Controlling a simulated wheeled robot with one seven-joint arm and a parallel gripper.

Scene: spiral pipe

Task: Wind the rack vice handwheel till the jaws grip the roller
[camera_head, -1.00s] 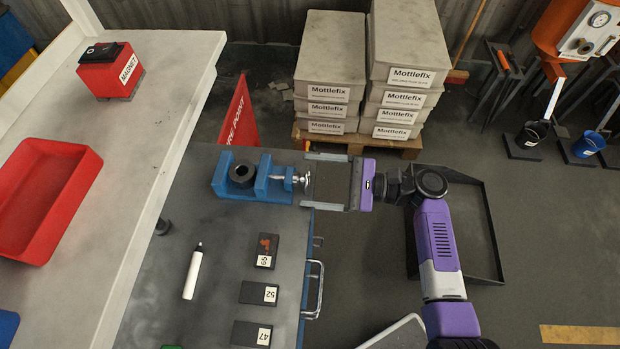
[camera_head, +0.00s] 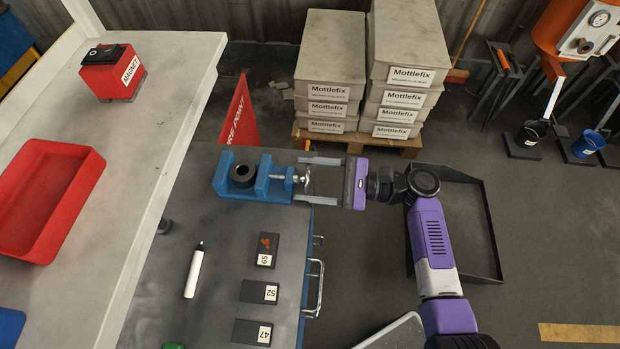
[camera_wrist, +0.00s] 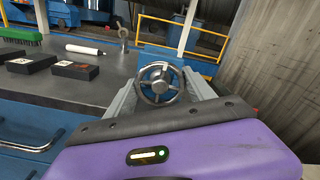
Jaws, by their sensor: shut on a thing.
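The blue rack vice (camera_head: 225,183) lies at the far right corner of the grey bench. The dark, hollow roller (camera_head: 243,175) stands upright between its jaws; I cannot tell whether the movable jaw touches it. A screw runs right from the vice to the silver handwheel (camera_head: 306,180). My gripper (camera_head: 298,180) comes from the right, with one finger on each side of the wheel, and is shut on it. In the wrist view, the spoked handwheel (camera_wrist: 158,84) sits between the grey fingers (camera_wrist: 160,95), facing the camera.
Numbered dark blocks (camera_head: 259,291) and a white marker (camera_head: 194,272) lie on the bench. A white shelf with a red tray (camera_head: 75,160) and a magnet box (camera_head: 108,76) is at left. Stacked Mottlefix boxes (camera_head: 330,60) stand behind.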

